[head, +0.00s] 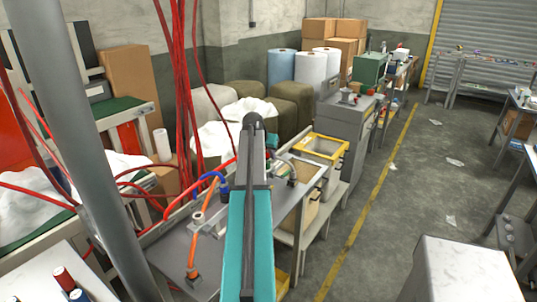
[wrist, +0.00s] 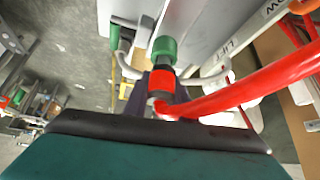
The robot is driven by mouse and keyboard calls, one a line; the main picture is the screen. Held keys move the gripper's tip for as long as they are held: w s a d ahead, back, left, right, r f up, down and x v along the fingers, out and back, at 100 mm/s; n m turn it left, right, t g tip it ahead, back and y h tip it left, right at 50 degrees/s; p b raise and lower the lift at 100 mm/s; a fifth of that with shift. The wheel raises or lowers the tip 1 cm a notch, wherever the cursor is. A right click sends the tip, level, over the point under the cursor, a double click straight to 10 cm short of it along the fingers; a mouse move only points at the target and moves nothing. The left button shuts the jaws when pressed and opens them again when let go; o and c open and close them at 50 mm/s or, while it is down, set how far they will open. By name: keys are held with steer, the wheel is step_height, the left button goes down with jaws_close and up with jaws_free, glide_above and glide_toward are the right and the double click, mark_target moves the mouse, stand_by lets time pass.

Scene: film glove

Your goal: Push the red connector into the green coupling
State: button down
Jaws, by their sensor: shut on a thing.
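In the wrist view, my gripper (wrist: 163,84) is shut around the red connector (wrist: 161,77), with dark fingers on both sides of it. A thick red hose (wrist: 235,94) runs off from the connector to the right. The green coupling (wrist: 164,48) is straight ahead of the connector, roughly in line with it. A dark piece lies between the red band and the green; I cannot tell whether the two parts touch or how deep any joint is. In the head view my own arm hides the gripper, the connector and the coupling.
A second green part (wrist: 115,37) is left of the coupling. In the head view, a blue connector (head: 223,190) and an orange hose (head: 191,252) are by the grey bench (head: 172,262). Red hoses (head: 186,90) hang at the left. The floor right of the yellow line is mostly open.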

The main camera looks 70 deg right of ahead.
steer(key=shift+f, duration=0.55)
steer(key=c, duration=1.4)
jaws_free()
steer(key=shift+r+b, duration=0.1)
steer(key=shift+b, duration=0.2)
steer(key=shift+b+v, duration=1.25)
steer(key=shift+v, duration=5.6)
steer(key=shift+s, duration=0.1)
